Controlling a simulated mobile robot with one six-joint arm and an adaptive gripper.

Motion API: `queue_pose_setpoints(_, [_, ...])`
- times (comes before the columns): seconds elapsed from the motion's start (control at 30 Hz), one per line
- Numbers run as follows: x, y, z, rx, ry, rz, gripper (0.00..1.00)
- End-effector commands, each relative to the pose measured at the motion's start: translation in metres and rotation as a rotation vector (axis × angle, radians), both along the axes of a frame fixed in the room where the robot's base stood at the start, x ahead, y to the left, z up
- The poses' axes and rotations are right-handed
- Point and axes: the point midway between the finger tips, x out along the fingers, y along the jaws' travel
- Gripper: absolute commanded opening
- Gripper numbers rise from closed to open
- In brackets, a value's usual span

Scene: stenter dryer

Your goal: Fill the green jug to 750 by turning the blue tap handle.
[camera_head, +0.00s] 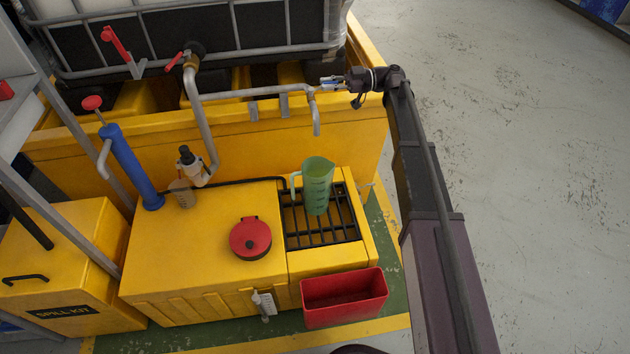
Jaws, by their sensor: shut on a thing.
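The green jug (317,190) is translucent and stands upright on the black grate of the yellow drip tray. Its marks and fill level are too small to read. The grey spout (316,122) points down above the jug, and I cannot make out any stream. My gripper (333,83) comes in from the right at the pipe's end above the spout. It is shut on the small blue tap handle (326,78), which is mostly hidden by the fingers, so its angle is unclear.
A yellow cabinet (195,260) carries a red-lidded opening (250,238). A red bin (344,296) sits in front of the grate. A blue cylinder (132,165) and red-handled levers (117,42) are at left. Grey floor (530,180) is clear at right.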

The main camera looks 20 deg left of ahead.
Motion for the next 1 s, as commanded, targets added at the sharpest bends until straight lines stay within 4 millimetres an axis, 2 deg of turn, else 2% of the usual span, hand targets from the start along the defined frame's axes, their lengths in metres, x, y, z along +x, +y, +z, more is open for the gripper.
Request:
queue_pose_setpoints(0.47, [-0.004, 0.000, 0.000, 0.000, 0.000, -0.025, 0.00])
queue_pose_setpoints(1.0, [-0.020, -0.005, 0.000, 0.000, 0.000, -0.338, 0.00])
